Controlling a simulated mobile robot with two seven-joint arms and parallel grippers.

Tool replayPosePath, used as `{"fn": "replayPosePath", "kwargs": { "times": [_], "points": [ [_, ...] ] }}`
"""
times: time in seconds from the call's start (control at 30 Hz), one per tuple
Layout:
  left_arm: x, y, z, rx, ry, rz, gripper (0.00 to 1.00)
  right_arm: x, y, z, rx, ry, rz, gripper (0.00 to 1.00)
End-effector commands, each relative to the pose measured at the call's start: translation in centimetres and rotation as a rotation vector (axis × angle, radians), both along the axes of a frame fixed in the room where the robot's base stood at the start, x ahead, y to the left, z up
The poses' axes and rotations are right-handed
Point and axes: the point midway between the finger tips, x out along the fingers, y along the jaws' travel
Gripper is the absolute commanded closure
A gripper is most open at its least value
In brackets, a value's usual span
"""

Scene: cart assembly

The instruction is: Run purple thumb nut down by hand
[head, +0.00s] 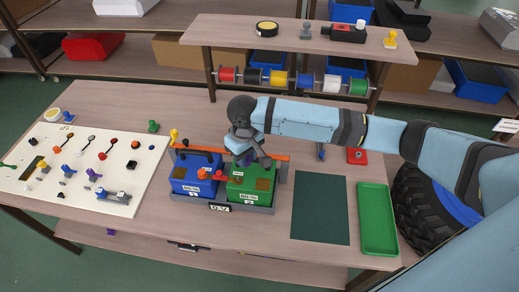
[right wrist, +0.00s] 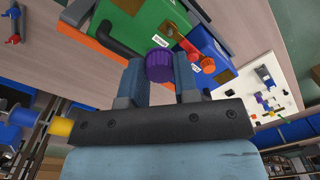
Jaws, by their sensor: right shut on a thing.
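The purple thumb nut (right wrist: 160,65) sits between the two fingertips of my right gripper (right wrist: 159,75) in the right wrist view, beside the green battery (right wrist: 130,28). In the head view my right gripper (head: 247,150) is over the back of the green battery (head: 247,186), near the orange bar (head: 275,157); the gripper mostly hides the nut there. The gripper is shut on the nut. The blue battery (head: 192,189) stands to the left in the same grey tray (head: 263,209). Whether the nut sits on a thread is hidden. My left gripper is out of view.
A white board (head: 60,185) with small colored parts lies at left. A dark green mat (head: 320,208) and an empty green tray (head: 378,220) lie at right. A raised shelf with wire spools (head: 303,82) stands behind. The table's front edge is near the batteries.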

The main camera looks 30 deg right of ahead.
Motion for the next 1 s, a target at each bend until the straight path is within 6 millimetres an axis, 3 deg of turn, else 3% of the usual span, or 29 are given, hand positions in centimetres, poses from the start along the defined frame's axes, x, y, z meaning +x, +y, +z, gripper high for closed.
{"fn": "replayPosePath", "kwargs": {
  "times": [0.1, 0.23, 0.73, 1.0],
  "points": [
    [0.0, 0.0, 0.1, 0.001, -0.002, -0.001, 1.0, 1.5, 1.3, -2.3, -0.009, -0.009, 0.079, 0.96],
    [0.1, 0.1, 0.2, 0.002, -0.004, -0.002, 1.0, 2.5, 2.0, -3.9, -0.016, -0.016, 0.139, 0.96],
    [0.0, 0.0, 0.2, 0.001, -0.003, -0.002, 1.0, 2.6, 2.2, -4.4, -0.018, -0.019, 0.159, 0.96],
    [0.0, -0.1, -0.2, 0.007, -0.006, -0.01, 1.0, 2.7, 2.1, -6.3, -0.019, -0.019, 0.159, 0.96]
  ]
}}
